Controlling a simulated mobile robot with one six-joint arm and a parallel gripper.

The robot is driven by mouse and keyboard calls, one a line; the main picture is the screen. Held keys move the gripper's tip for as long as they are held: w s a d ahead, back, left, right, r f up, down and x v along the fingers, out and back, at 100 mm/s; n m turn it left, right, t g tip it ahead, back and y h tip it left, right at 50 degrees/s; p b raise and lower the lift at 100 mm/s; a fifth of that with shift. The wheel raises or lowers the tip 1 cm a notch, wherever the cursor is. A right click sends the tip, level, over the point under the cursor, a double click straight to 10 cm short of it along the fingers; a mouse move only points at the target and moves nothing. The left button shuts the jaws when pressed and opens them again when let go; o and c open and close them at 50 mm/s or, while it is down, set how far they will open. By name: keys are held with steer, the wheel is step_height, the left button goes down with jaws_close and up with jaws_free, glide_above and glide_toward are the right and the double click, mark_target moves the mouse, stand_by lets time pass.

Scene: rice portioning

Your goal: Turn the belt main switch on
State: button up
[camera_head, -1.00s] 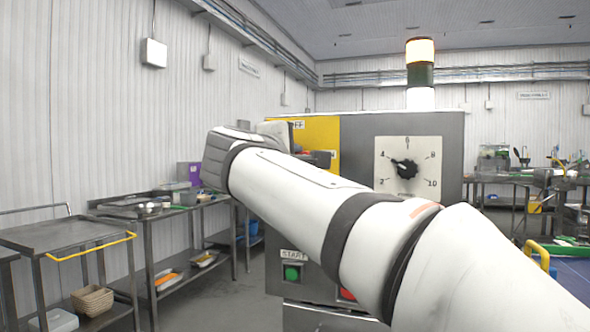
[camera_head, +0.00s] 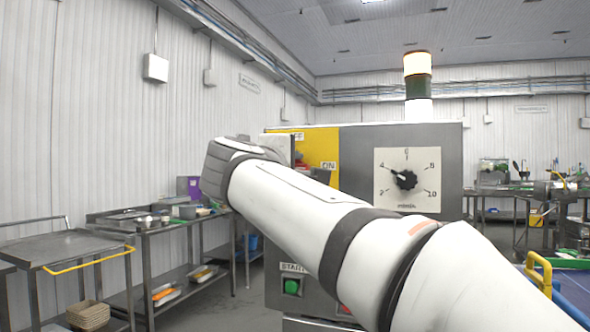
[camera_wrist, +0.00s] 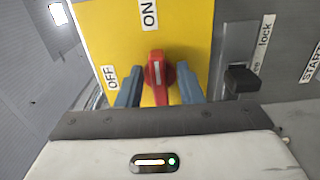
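The red main switch knob (camera_wrist: 158,76) sits on a yellow plate (camera_wrist: 190,25). In the wrist view its handle, with a white line, runs nearly vertically, its upper end toward the ON label (camera_wrist: 149,13). The OFF label (camera_wrist: 109,77) is to its left. My gripper (camera_wrist: 158,84) is open, one blue-grey finger on each side of the knob. Yellow shows beside the handle, and I cannot tell whether a finger touches it. In the head view my arm hides the knob; the yellow plate (camera_head: 327,150) and ON label (camera_head: 328,166) show past my gripper.
A black lock switch (camera_wrist: 241,82) sits close right of the right finger. The cabinet (camera_head: 445,150) also bears a black dial (camera_head: 405,180) and a green START button (camera_head: 292,287). A signal tower (camera_head: 418,85) stands on top. Steel tables (camera_head: 60,250) stand left.

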steer(key=shift+o, duration=0.2)
steer(key=v, duration=0.8)
stand_by(0.3)
steer(key=s+d+f+m+g+y+p, duration=0.15)
steer(key=d+f+m+g+p, duration=0.35)
steer(key=d+f+g+p, duration=0.8)
steer(key=s+d+f+m+y+p, duration=0.2)
steer(key=s+f+m, duration=0.2)
steer(key=s+f, duration=0.4)
steer(key=s+d+f+m+g+y+p, duration=0.1)
steer(key=s+d+f+m+y+p, duration=0.1)
steer(key=s+f, duration=0.6)
steer(key=d+f+m, duration=0.1)
steer(key=f+m, duration=0.1)
steer(key=shift+d+m+y, duration=0.25)
steer(key=shift+m+y, duration=0.1)
steer(key=shift+m, duration=0.05)
